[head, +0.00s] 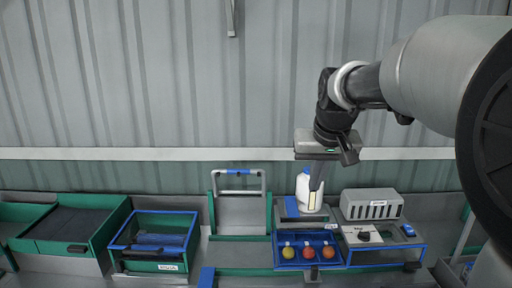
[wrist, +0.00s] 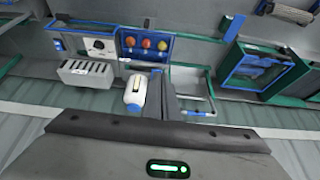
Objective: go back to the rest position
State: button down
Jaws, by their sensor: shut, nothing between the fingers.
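My gripper (head: 315,190) hangs from my arm at the right of the head view, fingers pointing down. It is shut and holds nothing. In the wrist view its dark fingers (wrist: 161,97) are together in the middle. A white bottle (head: 303,193) with a blue cap stands behind the fingers in the head view, partly hidden by them. In the wrist view the bottle (wrist: 135,92) shows just left of the fingers; I cannot tell whether they touch.
A blue tray (head: 277,254) holds a yellow, an orange and a red tomato. A grey slotted box (head: 370,204) and a device with a dial (head: 362,236) stand to the right. A blue-rimmed crate (head: 153,213) and a green-edged dark bin (head: 72,220) are at left.

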jog(key=s+f, duration=0.3)
jog(key=s, duration=1)
jog(key=s+f, duration=0.3)
jog(key=s, duration=0.9)
jog(key=shift+s, duration=0.35)
